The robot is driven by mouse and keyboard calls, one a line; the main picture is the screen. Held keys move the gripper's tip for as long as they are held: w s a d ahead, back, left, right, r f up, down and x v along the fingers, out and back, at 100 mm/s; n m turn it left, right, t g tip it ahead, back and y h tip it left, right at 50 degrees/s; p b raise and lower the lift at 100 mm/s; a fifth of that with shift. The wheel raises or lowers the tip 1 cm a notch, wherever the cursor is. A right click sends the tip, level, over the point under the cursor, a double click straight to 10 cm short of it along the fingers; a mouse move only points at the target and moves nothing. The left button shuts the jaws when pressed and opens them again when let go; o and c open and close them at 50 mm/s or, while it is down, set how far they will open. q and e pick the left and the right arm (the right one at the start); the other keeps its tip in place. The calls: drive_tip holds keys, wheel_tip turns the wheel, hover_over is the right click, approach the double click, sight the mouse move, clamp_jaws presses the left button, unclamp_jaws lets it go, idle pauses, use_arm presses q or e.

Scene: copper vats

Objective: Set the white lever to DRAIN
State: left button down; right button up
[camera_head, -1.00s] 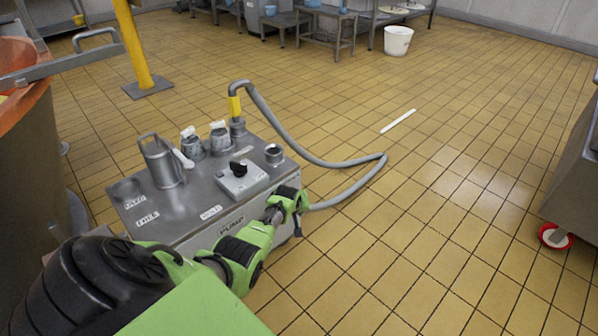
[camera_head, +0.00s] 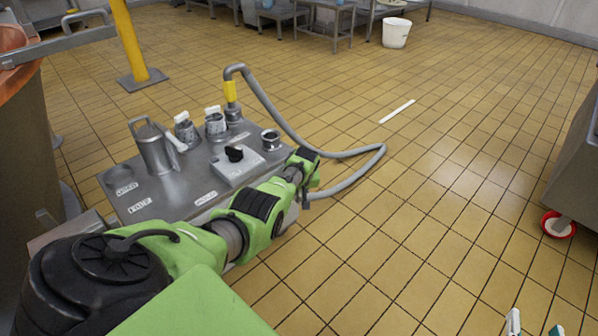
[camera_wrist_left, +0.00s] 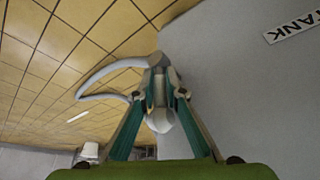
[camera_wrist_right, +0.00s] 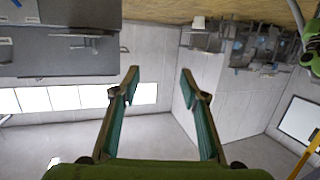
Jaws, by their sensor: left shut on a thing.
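My left gripper (camera_wrist_left: 158,85) is shut on the white lever (camera_wrist_left: 160,119), whose rounded end shows between the fingers in the left wrist view. Beside it is the grey side of the pump unit (camera_wrist_left: 235,95), with a TANK label (camera_wrist_left: 289,28) at the upper right. No DRAIN label is readable, and I cannot tell which setting the lever points to. In the head view my left arm reaches over the front of the pump unit (camera_head: 180,190) and hides the lever. My right gripper (camera_head: 535,325) is open and empty at the bottom right; it also shows in the right wrist view (camera_wrist_right: 164,85).
A grey hose (camera_head: 345,155) loops onto the floor to the right. The tiled floor between is clear.

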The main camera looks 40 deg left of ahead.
drive_tip(key=shift+w+a+r+t, duration=0.15)
drive_tip(key=shift+r+t, duration=0.25)
drive_tip(key=shift+r, duration=0.3)
drive_tip(key=shift+w+a+r+t, duration=0.1)
drive_tip(key=shift+r+t, duration=0.3)
drive_tip(key=shift+r, duration=0.35)
drive_tip(key=shift+w+a+r+t, duration=0.15)
drive_tip(key=shift+r+t, duration=0.25)
drive_tip(key=shift+r, duration=0.3)
use_arm(q)
drive_tip(key=c, duration=2.1)
unclamp_jaws()
drive_tip(key=shift+w+r, duration=0.1)
use_arm(e)
drive_tip(key=shift+f, duration=0.1)
use_arm(q)
drive_tip(key=shift+d+r, duration=0.15)
drive_tip(key=shift+r, duration=0.25)
drive_tip(key=shift+v, duration=5.45)
drive_tip(key=shift+d+f, duration=0.1)
